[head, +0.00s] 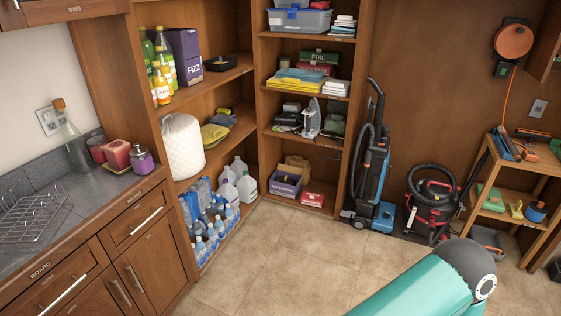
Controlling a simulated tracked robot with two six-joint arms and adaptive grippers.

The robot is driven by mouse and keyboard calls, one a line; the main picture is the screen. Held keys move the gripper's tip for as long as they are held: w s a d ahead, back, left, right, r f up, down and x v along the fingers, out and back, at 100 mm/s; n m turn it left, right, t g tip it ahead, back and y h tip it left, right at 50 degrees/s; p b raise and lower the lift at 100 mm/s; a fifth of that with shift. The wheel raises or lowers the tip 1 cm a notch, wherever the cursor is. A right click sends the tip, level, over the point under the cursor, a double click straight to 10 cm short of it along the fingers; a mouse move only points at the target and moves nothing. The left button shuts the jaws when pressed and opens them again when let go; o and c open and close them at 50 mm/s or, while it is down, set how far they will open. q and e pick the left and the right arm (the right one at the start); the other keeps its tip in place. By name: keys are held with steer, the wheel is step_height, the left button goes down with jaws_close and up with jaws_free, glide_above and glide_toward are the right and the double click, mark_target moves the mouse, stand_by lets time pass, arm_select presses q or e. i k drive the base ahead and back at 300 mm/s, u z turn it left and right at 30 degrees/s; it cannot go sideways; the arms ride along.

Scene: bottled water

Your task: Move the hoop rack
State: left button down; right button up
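A wire rack (32,217) with thin metal loops, which looks like the hoop rack, lies on the grey countertop (85,215) at the left. Its left end is cut off by the picture edge. No gripper touches the visible part of it. Neither of my grippers shows in the head view. Only a teal and grey link of my arm shows at the bottom right, well away from the rack.
Water bottles (212,225) stand on the bottom shelf. A vacuum cleaner (376,175) stands at the back. The middle floor (285,262) is clear.

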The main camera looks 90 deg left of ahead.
mark_target(36, 240)
steer(key=z, duration=0.45)
steer(key=i, duration=0.3)
steer(key=u, duration=2.5)
steer(key=i, duration=0.2)
steer(key=u, duration=2)
steer(key=k, duration=0.6)
steer(key=u, duration=0.3)
steer(key=i, duration=1.65)
steer(key=z, duration=0.35)
